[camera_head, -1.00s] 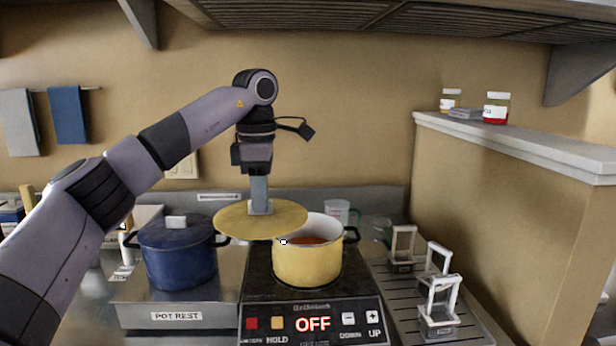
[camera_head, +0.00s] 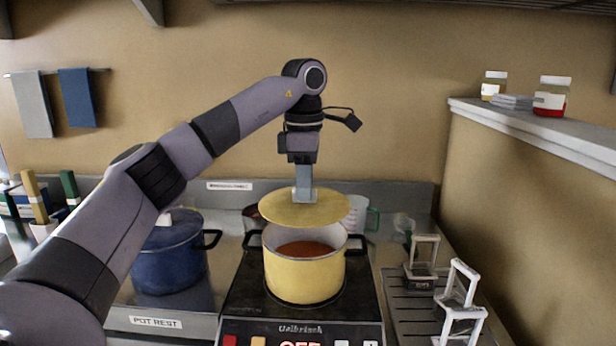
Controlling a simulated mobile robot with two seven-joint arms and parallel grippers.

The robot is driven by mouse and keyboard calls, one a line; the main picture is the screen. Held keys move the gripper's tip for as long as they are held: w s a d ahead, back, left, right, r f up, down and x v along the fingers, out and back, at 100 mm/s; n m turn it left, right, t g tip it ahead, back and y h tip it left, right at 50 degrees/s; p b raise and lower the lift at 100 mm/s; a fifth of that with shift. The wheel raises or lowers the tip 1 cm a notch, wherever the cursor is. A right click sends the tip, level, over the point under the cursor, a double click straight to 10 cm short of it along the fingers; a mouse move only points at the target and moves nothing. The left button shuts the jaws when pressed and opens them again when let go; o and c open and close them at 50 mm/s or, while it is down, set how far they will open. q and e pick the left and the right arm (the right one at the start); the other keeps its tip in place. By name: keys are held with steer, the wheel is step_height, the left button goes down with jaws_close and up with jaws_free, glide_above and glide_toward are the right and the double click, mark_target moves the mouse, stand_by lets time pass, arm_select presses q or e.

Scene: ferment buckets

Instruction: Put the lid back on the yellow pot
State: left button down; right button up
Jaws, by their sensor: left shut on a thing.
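The yellow pot (camera_head: 304,280) stands on the black hot plate, open at the top, with reddish-brown contents showing inside. My left gripper (camera_head: 304,197) points straight down and is shut on the lid's knob, which the fingers mostly hide. My right gripper is not in view.
A blue lidded pot (camera_head: 170,262) stands left on the surface marked POT REST. The hot plate (camera_head: 240,305) is under the yellow pot. White stands (camera_head: 459,283) are on the drain rack at right. Jars (camera_head: 551,97) sit on the ledge.

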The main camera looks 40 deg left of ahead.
mark_target(305, 205)
arm_select(q)
steer(key=shift+f+b, duration=0.5)
steer(key=shift+f, duration=2)
steer(key=shift+p, duration=0.45)
steer(key=shift+f, duration=0.15)
stand_by(0.3)
steer(key=c, duration=0.6)
jaws_free()
steer(key=shift+c, duration=0.2)
steer(key=shift+r, duration=3.5)
